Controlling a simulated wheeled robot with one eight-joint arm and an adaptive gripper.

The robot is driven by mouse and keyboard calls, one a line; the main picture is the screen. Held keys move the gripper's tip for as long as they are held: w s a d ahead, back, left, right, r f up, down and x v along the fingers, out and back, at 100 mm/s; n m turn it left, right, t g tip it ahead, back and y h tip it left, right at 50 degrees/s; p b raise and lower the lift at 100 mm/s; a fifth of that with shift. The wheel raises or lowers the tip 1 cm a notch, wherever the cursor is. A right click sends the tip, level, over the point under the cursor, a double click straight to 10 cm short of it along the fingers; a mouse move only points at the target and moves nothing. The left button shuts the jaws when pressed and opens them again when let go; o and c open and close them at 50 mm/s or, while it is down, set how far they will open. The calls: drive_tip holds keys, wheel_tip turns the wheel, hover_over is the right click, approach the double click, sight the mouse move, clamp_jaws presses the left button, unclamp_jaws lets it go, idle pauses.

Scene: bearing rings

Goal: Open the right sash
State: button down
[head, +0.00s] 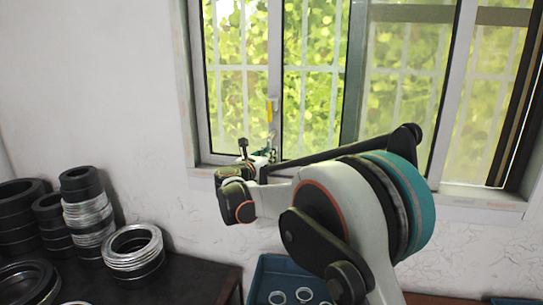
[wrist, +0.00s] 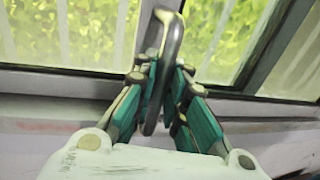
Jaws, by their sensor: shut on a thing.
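The window (head: 276,60) has a light stile (head: 274,75) with a yellow-marked handle part (head: 270,112), just above my gripper. My gripper (head: 270,152) is in front of the lower part of this stile, partly hidden by my wrist. In the wrist view, my gripper (wrist: 160,75) has its teal fingers shut on a grey metal bar handle (wrist: 172,45), which stands between them. Behind it are a pane and the bottom rail (wrist: 70,82). Panes overlap near a dark upright (head: 354,70); I cannot tell exactly how far the right sash stands open.
Stacks of black and metal bearing rings (head: 133,250) stand on a dark table (head: 190,280) at the left. A blue tray (head: 258,272) with several small rings is below my arm. The window sill (head: 475,195) runs along the wall.

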drive_tip(key=shift+a, duration=0.1)
drive_tip(key=c, duration=1.6)
unclamp_jaws()
drive_tip(key=v, duration=1.2)
drive_tip(key=shift+f, duration=0.1)
